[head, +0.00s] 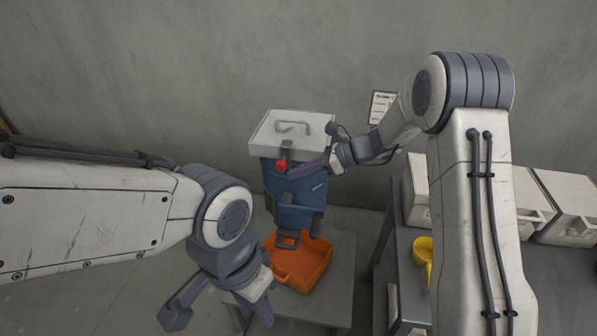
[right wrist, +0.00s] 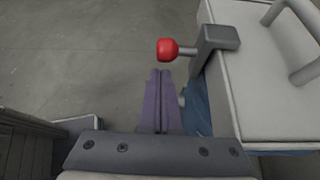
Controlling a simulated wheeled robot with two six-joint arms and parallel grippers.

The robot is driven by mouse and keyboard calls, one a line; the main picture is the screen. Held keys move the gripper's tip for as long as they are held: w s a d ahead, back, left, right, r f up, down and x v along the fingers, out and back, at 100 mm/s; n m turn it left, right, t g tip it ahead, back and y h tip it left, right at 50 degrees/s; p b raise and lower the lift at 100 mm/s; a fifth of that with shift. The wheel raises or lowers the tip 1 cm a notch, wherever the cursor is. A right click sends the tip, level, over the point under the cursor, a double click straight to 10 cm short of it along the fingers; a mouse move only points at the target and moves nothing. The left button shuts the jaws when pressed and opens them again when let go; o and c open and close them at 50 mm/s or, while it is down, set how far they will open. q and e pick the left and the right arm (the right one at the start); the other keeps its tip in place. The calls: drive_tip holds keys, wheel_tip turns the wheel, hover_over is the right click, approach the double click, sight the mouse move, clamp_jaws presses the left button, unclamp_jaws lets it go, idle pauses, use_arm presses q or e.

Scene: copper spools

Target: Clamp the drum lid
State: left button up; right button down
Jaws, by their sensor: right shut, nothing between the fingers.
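The blue drum (head: 288,195) stands upright, with a pale square lid (head: 265,135) on top that carries a grey loop handle (head: 293,125). The clamp (right wrist: 215,45) is a grey block at the lid's edge, with a short bar ending in a red knob (right wrist: 167,50); the knob also shows in the head view (head: 282,165). My right gripper (head: 300,170) is at the drum's upper front, close to the knob. In the right wrist view its purple fingers (right wrist: 160,75) are together and empty, just below the knob. My left gripper (head: 262,308) hangs low at the front; its finger gap is hidden.
An orange tray (head: 318,268) sits on a small grey table (head: 340,290) below the drum's front. At the right, a grey bench (head: 400,240) holds a yellow container (head: 423,250) and white boxes (head: 565,200). A grey wall stands behind.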

drive_tip(key=shift+r+p, duration=0.55)
drive_tip(key=shift+r, duration=0.25)
drive_tip(key=shift+f, duration=0.1)
drive_tip(key=s+d+r+b, duration=0.2)
drive_tip(key=d+b, duration=0.2)
drive_tip(key=d, duration=0.7)
drive_tip(key=shift+s+r, duration=0.2)
drive_tip(key=shift+s, duration=0.15)
